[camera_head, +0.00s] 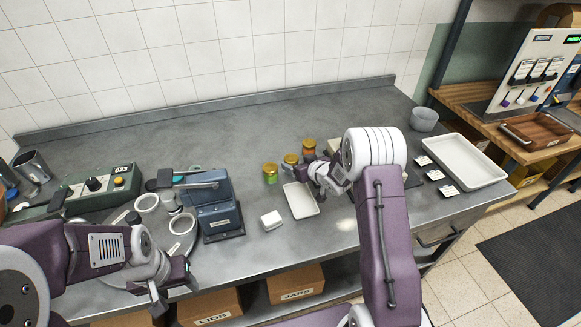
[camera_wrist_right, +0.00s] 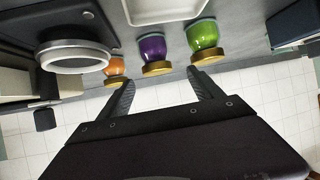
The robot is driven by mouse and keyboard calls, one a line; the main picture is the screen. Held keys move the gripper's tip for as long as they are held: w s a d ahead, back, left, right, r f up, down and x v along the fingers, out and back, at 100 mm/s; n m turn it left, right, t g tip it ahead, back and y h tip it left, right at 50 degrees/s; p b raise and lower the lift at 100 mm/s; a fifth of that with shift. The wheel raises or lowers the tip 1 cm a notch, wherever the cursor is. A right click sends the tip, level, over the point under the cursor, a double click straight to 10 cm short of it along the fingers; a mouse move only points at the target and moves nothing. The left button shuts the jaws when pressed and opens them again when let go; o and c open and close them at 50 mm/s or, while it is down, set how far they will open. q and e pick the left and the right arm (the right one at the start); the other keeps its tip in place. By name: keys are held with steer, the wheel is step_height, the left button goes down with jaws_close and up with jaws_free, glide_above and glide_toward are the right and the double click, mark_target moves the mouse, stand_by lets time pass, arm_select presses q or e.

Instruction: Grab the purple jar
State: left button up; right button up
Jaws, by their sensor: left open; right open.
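The purple jar (camera_wrist_right: 152,47) with a gold lid stands between a green jar (camera_wrist_right: 203,35) and an orange jar (camera_wrist_right: 115,68) in the right wrist view. In the head view the purple jar's gold lid (camera_head: 290,158) shows in the middle of the row, its body partly visible. My right gripper (camera_wrist_right: 161,80) is open and empty. Its two fingertips are on either side of the purple jar's lid in the picture, apparently just short of it. In the head view my right gripper (camera_head: 310,172) is beside the jars. My left gripper (camera_head: 164,292) is open and empty at the counter's front left.
A shallow white tray (camera_head: 301,201) lies in front of the jars, with a small white block (camera_head: 271,219) beside it. A blue press (camera_head: 215,200) stands left. A large white tray (camera_head: 466,163) and a grey bowl (camera_head: 424,118) are right. The counter's back is clear.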

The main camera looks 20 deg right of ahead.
mark_target(292, 158)
steer(key=shift+w+a+f, duration=0.25)
steer(key=shift+w, duration=0.25)
steer(key=shift+w+d+f, duration=0.2)
steer(key=shift+w+f, duration=0.05)
steer(key=shift+w, duration=0.15)
steer(key=p+x, duration=0.1)
steer(key=x, duration=0.3)
steer(key=shift+w, duration=0.4)
steer(key=shift+s, duration=0.1)
steer(key=c, duration=0.6)
jaws_close()
